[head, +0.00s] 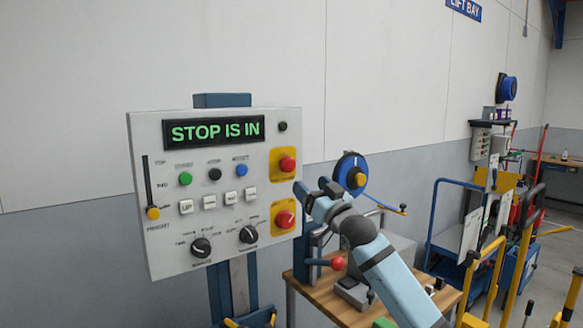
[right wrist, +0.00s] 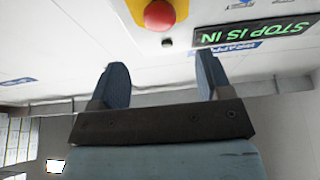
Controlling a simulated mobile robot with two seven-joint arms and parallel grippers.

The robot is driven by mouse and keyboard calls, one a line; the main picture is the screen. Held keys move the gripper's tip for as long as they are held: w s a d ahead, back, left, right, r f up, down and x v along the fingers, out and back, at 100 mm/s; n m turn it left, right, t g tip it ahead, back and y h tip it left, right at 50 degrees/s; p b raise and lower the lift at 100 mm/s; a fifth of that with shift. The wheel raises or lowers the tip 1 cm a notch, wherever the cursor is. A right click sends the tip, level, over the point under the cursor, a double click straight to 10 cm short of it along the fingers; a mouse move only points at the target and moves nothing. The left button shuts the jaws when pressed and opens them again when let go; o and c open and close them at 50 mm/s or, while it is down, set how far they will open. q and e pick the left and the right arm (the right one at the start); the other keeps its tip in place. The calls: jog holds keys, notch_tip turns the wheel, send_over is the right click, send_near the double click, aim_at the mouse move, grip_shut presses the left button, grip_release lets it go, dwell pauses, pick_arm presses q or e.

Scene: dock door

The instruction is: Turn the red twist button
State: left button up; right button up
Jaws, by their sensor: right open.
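Two red buttons on yellow plates sit at the right side of a light grey control panel (head: 155,245). The upper red button (head: 287,164) is plain; the lower red button (head: 284,219) seems to carry pale marks, too small to read. The upper one also shows in the upside-down right wrist view (right wrist: 160,14), cut by the top edge. My right gripper (head: 313,188) is just right of the panel, about level between the buttons. In the right wrist view its fingers (right wrist: 160,78) are wide apart with nothing between them. My left gripper is out of view.
The panel's green display (head: 215,131) reads "STOP IS IN". A slider (head: 152,213), small buttons and two black knobs share the panel. A wooden bench (head: 302,283) with a red-balled lever (head: 337,263) is below my arm. Trolleys stand to the right.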

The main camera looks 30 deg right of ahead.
aim_at(290, 165)
jog(key=p+x, duration=0.1)
jog(key=x, duration=0.7)
jog(key=shift+w, duration=0.1)
jog(key=shift+w+a+r, duration=0.15)
jog(key=shift+w+r, duration=0.05)
jog(key=shift+w, duration=0.45)
jog(key=shift+c, duration=0.5)
jog(key=c, duration=0.8)
